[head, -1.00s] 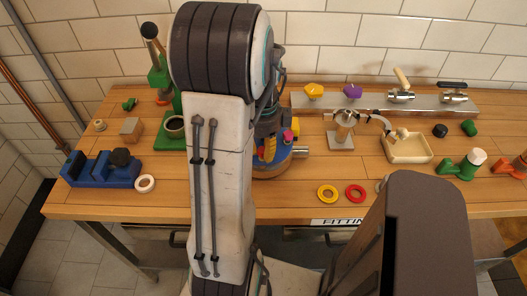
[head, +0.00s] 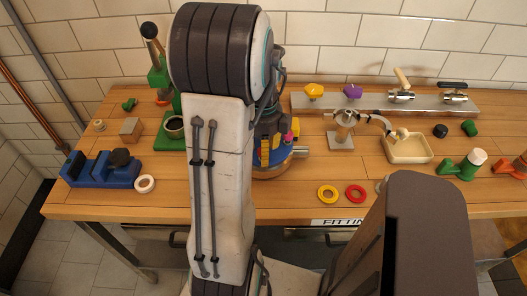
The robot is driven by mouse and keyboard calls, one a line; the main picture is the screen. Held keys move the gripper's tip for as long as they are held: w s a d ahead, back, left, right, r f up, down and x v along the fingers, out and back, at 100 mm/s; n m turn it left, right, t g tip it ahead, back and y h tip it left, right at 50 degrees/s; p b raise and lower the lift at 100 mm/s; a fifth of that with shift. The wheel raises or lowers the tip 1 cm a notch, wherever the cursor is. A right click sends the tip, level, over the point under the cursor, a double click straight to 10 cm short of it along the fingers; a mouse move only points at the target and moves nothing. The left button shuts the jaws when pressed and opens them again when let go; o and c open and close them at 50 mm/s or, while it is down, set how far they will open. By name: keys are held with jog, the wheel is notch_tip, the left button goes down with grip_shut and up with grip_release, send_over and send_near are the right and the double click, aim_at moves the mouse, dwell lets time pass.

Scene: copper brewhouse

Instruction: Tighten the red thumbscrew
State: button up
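My wrist comes down over the fixture. My gripper is mostly hidden by my arm and wrist, and its fingertips cannot be made out, nor whether it touches anything.
A steel pipe stub (head: 300,152) juts right from the fixture. A yellow ring (head: 327,194) and red ring (head: 356,193) lie in front. A tap stand (head: 341,140) and cream tray (head: 410,150) stand right, a blue vise (head: 100,172) left.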

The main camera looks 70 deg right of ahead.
jog(key=shift+r+p, duration=2.3)
jog(key=shift+r, duration=0.7)
notch_tip(320, 180, up, 12)
